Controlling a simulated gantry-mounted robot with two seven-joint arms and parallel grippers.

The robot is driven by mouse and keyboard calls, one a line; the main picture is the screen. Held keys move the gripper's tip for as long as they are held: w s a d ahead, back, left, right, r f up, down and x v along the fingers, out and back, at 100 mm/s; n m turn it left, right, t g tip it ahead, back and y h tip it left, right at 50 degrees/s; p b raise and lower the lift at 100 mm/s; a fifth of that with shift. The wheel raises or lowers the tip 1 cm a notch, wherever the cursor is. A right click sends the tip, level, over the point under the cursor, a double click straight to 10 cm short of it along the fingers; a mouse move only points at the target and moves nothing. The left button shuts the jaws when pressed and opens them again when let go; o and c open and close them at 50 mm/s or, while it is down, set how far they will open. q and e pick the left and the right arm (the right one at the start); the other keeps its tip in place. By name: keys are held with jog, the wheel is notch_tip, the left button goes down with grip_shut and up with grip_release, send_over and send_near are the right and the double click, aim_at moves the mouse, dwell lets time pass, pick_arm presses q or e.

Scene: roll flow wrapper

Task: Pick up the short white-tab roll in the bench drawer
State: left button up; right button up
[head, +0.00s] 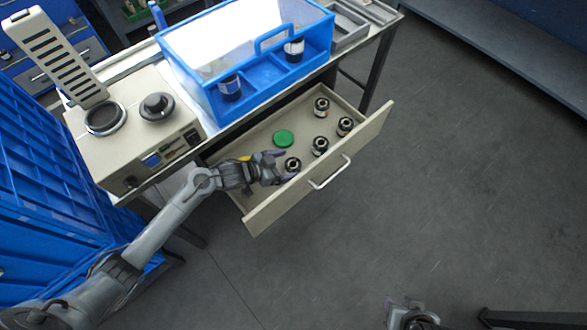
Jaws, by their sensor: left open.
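The bench drawer (333,174) is pulled open. Several short dark rolls with pale bands stand in it: one (293,164) near the front left, one (320,146) near the middle, one (345,126) at the right and one (321,106) towards the back. They are too small here to tell which has a white tab. My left gripper (284,165) is open over the drawer's left part, its fingertips close beside the front-left roll; I cannot tell whether they touch. My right gripper (408,308) is at the bottom edge, away from the drawer, its jaws unclear.
A green disc (283,138) lies in the drawer behind my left gripper. A blue tote (213,110) with dark rolls stands on the bench above. A beige machine (122,139) stands to its left. Blue crates (45,190) are at the left.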

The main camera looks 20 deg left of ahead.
aim_at(297, 164)
pick_arm(q)
jog(key=shift+w+d+f+b, duration=0.1)
jog(key=shift+d+f+b, duration=0.1)
jog(key=shift+f+b, duration=0.25)
jog(key=b+x, duration=0.2)
jog(key=x, duration=0.2)
jog(key=shift+b, duration=0.3)
jog(key=shift+w+d+f, duration=0.1)
jog(key=shift+w+d, duration=0.05)
jog(key=shift+d, duration=0.05)
jog(key=c, duration=1.1)
